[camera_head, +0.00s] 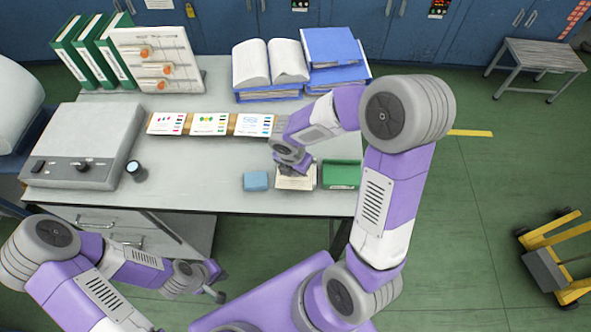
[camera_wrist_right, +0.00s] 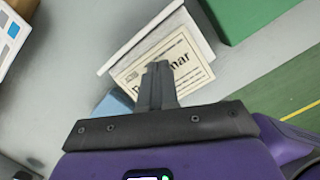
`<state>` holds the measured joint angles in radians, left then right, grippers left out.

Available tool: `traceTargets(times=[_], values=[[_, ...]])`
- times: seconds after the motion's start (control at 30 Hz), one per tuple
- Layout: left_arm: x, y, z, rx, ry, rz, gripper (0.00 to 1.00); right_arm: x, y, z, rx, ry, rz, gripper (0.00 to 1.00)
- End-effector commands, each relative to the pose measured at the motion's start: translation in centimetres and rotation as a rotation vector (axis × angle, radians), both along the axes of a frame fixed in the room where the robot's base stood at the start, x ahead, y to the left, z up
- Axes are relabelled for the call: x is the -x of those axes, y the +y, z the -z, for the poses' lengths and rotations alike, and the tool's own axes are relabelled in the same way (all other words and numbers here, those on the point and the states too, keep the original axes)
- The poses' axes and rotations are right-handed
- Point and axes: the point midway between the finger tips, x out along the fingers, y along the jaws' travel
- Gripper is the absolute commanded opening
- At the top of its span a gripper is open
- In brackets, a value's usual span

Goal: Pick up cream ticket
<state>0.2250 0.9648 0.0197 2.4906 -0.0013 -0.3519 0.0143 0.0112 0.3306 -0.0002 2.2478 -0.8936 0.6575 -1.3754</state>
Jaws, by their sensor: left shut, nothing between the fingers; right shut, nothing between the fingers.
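The cream ticket (camera_wrist_right: 190,62), with dark printed text and a border, lies on a white block or stack (camera_wrist_right: 128,45) in the right wrist view. In the head view the cream ticket (camera_head: 297,184) is at the table's front right, partly hidden by my right gripper (camera_head: 290,168). In the wrist view the right gripper's fingers (camera_wrist_right: 157,72) are together and empty over the ticket, covering part of its text. I cannot tell whether they touch it. My left gripper (camera_head: 218,292) is shut and empty, low in front of the table.
A blue block (camera_head: 256,181) is left of the ticket and a green box (camera_head: 341,174) right of it. Printed cards (camera_head: 209,124) lie in a row behind. A grey device (camera_head: 82,146) and a small dark cylinder (camera_head: 136,171) stand left. The table's (camera_head: 200,185) front middle is clear.

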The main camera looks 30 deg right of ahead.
Motion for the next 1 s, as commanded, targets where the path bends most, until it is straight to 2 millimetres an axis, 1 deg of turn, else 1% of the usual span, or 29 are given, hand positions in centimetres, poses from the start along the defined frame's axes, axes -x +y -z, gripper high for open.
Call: traceTargets(times=[0.03, 0.2, 0.3, 0.53, 0.63, 0.77, 0.93, 1.0], values=[[0.0, 0.0, 0.1, 0.0, 0.0, 0.0, 0.0, 0.3, 0.1, 0.5, -0.004, 0.012, -0.001, 0.0], [0.0, 0.0, 0.1, 0.0, 0.0, 0.0, 0.0, 0.5, 0.2, 0.6, -0.005, 0.015, -0.001, 0.0], [0.0, 0.0, 0.0, 0.0, -0.001, 0.0, 0.0, 0.9, 0.9, 0.7, -0.005, 0.017, -0.004, 0.0], [0.0, 0.0, 0.0, 0.0, -0.001, 0.0, 0.0, 0.9, 1.0, 0.7, -0.009, 0.016, -0.001, 0.0], [0.0, 0.0, -0.4, 0.0, -0.001, 0.0, 0.0, 0.8, 1.0, 0.2, -0.01, 0.015, -0.003, 0.0], [0.0, 0.0, -1.6, 0.0, -0.001, 0.0, 0.0, 0.8, 1.0, -1.0, -0.008, 0.016, -0.002, 0.0], [0.0, 0.0, -1.8, 0.0, -0.001, 0.0, 0.0, 0.8, 1.1, -0.9, -0.012, 0.016, -0.003, 0.0], [0.0, 0.0, -1.6, 0.0, 0.0, 0.0, 0.0, 1.1, 1.7, -0.9, -0.012, 0.015, -0.008, 0.0]])
